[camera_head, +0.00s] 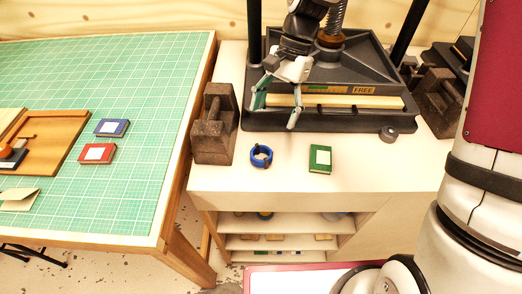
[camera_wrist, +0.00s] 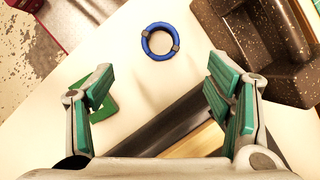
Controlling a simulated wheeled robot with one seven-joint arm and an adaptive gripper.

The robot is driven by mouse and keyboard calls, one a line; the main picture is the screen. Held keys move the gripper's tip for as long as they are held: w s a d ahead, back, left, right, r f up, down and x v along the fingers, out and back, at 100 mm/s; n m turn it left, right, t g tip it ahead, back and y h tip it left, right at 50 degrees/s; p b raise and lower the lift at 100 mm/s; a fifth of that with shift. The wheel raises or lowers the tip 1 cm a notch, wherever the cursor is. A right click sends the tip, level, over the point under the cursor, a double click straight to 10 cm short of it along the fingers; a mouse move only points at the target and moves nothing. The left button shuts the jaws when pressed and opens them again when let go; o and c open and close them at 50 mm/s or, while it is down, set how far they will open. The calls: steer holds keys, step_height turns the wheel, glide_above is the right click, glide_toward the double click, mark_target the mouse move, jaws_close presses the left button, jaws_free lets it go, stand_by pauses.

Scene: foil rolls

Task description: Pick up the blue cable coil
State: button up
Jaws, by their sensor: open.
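The blue cable coil (camera_head: 261,156) is a small ring lying flat on the white bench top, between a dark speckled weight and a green box. In the wrist view the coil (camera_wrist: 160,41) shows whole at top centre, with darker bands at its sides and bare bench inside it. My gripper (camera_head: 276,109) is open and empty, above the front edge of the black press, behind the coil and apart from it. In the wrist view my gripper's teal-padded fingers (camera_wrist: 165,88) stand wide apart, with the coil beyond their tips.
The dark weight (camera_head: 213,124) stands close left of the coil. The black press (camera_head: 325,117) fills the back.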

mark_target(262, 151)
steer(key=p+x, duration=0.1)
steer(key=x, duration=1.1)
steer(key=shift+a+f, duration=0.1)
steer(key=shift+f, duration=0.3)
steer(key=shift+c, duration=0.3)
steer(key=c, duration=1.2)
